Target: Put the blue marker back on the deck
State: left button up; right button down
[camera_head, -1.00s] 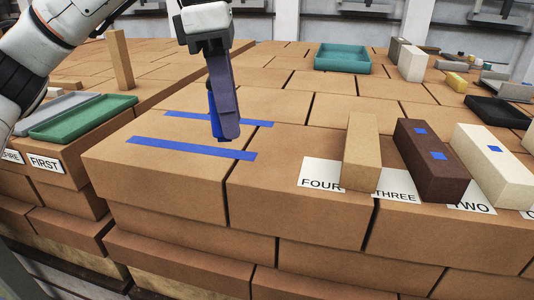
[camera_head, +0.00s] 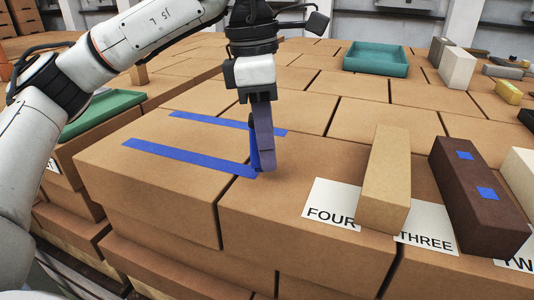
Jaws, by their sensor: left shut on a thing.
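My left gripper (camera_head: 262,165) points down over the brown brick deck (camera_head: 140,172), its fingertips low near the right end of the front blue strip (camera_head: 185,158). It is shut on the blue marker (camera_head: 254,150), a narrow upright blue piece mostly hidden behind the purple-grey finger. I cannot tell whether the marker touches the deck. A second blue strip (camera_head: 222,123) lies farther back on the deck. My right gripper is not in view.
A teal tray (camera_head: 376,60) sits at the back, a green tray (camera_head: 100,112) at left. The deck between gripper and teal tray is clear.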

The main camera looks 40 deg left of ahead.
pick_arm(q)
jog(key=shift+f, duration=1.2)
jog(key=o, duration=0.8)
jog(key=shift+r, duration=0.1)
jog(key=shift+o, duration=0.2)
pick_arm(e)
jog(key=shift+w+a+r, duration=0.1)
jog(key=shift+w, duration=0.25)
